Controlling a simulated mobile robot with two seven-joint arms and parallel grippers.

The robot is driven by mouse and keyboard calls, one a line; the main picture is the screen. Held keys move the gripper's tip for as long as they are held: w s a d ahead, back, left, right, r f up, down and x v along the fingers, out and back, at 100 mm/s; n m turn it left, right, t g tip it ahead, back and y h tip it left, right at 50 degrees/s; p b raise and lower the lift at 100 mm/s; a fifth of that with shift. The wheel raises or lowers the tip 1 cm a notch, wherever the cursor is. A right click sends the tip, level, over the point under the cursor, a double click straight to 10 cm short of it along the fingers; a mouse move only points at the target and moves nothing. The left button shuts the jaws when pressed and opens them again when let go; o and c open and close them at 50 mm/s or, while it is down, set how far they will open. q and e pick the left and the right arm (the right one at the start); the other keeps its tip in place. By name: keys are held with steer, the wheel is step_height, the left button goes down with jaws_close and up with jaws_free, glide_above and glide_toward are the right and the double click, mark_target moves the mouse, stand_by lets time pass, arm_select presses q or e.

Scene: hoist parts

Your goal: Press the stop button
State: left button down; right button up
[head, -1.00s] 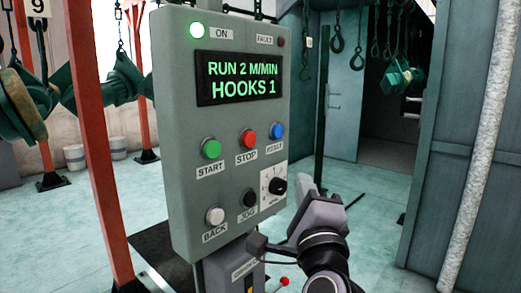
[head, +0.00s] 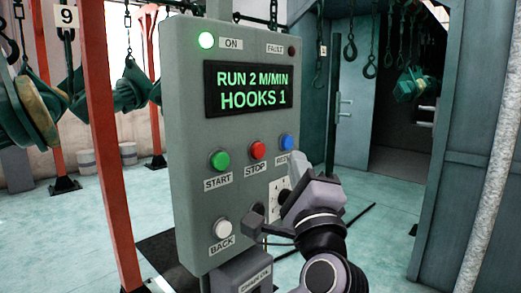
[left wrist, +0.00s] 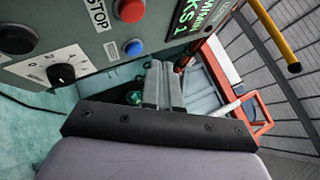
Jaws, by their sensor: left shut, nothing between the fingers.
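The red stop button (head: 258,150) is on the grey control panel (head: 190,130), between the green start button (head: 219,160) and the blue button (head: 286,142). The display (head: 250,88) reads "RUN 2 M/MIN HOOKS 1". My left gripper (head: 331,157) is shut and empty, at the panel's right edge, to the right of the stop button and apart from it. It partly hides the dial and the blue button's label. In the left wrist view, the shut fingers (left wrist: 164,70) point past the blue button (left wrist: 133,47); the stop button (left wrist: 130,10) is at the top. My right gripper is not in view.
A white back button (head: 222,229) and a mostly hidden black jog button sit lower on the panel. An orange post (head: 104,150) stands left. Hooks hang at the back. Floor right of the panel is mostly open.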

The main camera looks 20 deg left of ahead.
arm_select(q)
steer(key=shift+w+a, duration=0.3)
steer(key=shift+a, duration=0.45)
steer(key=shift+w+a, duration=0.25)
steer(key=shift+a, duration=0.55)
steer(key=shift+w+a, duration=0.3)
steer(key=shift+a, duration=0.45)
steer(key=shift+a+p, duration=0.1)
steer(key=shift+p, duration=0.2)
steer(key=shift+w+a, duration=0.1)
steer(key=shift+a, duration=0.2)
steer(key=shift+w+a, duration=0.15)
steer(key=shift+a, duration=0.25)
stand_by(0.6)
stand_by(0.3)
steer(key=shift+s+d, duration=0.3)
steer(key=shift+d, duration=0.5)
steer(key=d, duration=0.1)
steer(key=s+d, duration=0.1)
steer(key=d, duration=0.2)
steer(key=shift+s+d, duration=0.35)
